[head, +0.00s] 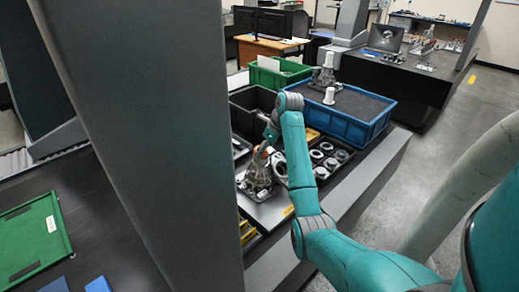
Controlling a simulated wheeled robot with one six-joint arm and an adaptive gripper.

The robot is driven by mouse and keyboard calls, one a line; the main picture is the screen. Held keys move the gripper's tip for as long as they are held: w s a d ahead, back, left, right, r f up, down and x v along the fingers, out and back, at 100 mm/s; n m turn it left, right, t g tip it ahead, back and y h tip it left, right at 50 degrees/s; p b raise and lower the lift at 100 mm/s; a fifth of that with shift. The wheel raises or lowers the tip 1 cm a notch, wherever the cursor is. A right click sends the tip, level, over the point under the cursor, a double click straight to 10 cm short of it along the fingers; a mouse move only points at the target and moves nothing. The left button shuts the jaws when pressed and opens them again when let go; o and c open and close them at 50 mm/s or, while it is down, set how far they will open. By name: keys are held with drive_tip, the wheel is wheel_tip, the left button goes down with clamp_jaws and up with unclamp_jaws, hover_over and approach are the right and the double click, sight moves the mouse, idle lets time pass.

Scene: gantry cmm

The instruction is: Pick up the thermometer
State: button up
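I cannot make out a thermometer in the head view; it may be hidden or too small to tell. My teal arm reaches from the lower right toward the middle, and its wrist bends down on the left. My gripper (262,151) appears to be at the end of that wrist, small and pointing down, above or against a grey metal part (258,177) on a light plate. I cannot tell whether it touches that part. Its fingers are not clear, so whether it is open or shut does not show.
Ring-shaped parts (318,155) lie beside my arm. A large dark column (150,130) blocks the left.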

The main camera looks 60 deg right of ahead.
drive_tip(key=shift+w+f, duration=0.2)
drive_tip(key=shift+f, duration=0.2)
drive_tip(key=c, duration=1.4)
